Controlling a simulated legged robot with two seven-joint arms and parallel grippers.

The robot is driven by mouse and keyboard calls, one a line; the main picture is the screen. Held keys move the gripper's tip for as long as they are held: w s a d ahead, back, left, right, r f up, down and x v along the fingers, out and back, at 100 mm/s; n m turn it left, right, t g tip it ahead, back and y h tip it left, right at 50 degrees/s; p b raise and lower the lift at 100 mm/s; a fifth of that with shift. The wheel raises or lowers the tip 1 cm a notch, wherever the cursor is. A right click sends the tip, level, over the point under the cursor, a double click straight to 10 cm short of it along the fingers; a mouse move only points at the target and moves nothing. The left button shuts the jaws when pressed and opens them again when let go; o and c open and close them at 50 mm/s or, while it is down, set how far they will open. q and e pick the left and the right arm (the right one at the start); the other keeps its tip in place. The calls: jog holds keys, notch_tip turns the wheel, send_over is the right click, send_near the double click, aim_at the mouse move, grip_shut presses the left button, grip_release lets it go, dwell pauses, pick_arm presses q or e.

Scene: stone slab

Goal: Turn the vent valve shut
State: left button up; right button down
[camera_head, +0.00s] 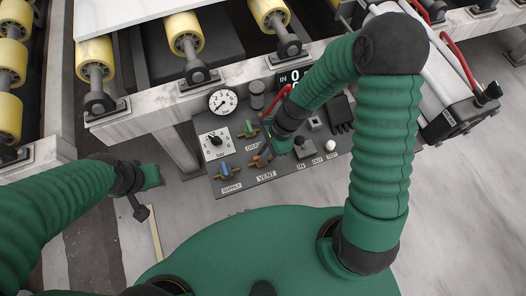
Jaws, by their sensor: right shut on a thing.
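The control panel (290,178) lies below me in the head view, with a label VENT (266,177) on its front edge. The vent valve (261,159) sits just above that label, with a small orange-brown handle partly hidden by my gripper. My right gripper (270,151) reaches down from the upper right and is shut on the vent valve's handle. The exact angle of the handle is hard to tell. My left gripper (148,180) hangs at the left, off the panel and apart from it; its fingers are too unclear to read.
A blue supply valve (224,172) and a green-handled valve (248,130) sit left of the vent valve. A round gauge (222,101), a dial (214,143) and a white button (331,145) are also on the panel. Yellow rollers (184,33) stand behind.

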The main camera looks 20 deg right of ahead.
jog(key=n+p, duration=0.2)
jog(key=n+g+p, duration=0.1)
jog(key=p, duration=0.1)
jog(key=shift+w+a+r+n+g+p, duration=0.1)
jog(key=shift+w+r+n+g+p, duration=0.05)
jog(key=shift+r+n+g+p, duration=0.2)
jog(key=n+g+p, duration=0.1)
jog(key=n+p, duration=0.1)
jog(key=n, duration=0.1)
jog(key=shift+w+f+n+h+p, duration=0.1)
jog(key=shift+f+n+h+p, duration=0.05)
jog(key=shift+n+h+p, duration=0.25)
jog(key=n+p, duration=0.1)
jog(key=n, duration=0.1)
jog(key=n+g+h+p, duration=0.1)
jog(key=n, duration=0.1)
jog(key=shift+a+n+h, duration=0.15)
jog(key=shift+n+h, duration=0.1)
jog(key=shift+h, duration=0.05)
jog(key=n+h, duration=0.1)
jog(key=n, duration=0.1)
jog(key=n+h+p, duration=0.1)
jog(key=n, duration=0.2)
jog(key=shift+w+a+f+n+g, duration=0.1)
jog(key=shift+a+f+n+g, duration=0.05)
jog(key=shift+n+g, duration=0.2)
jog(key=c, duration=1.4)
grip_release()
jog(key=shift+c, duration=0.2)
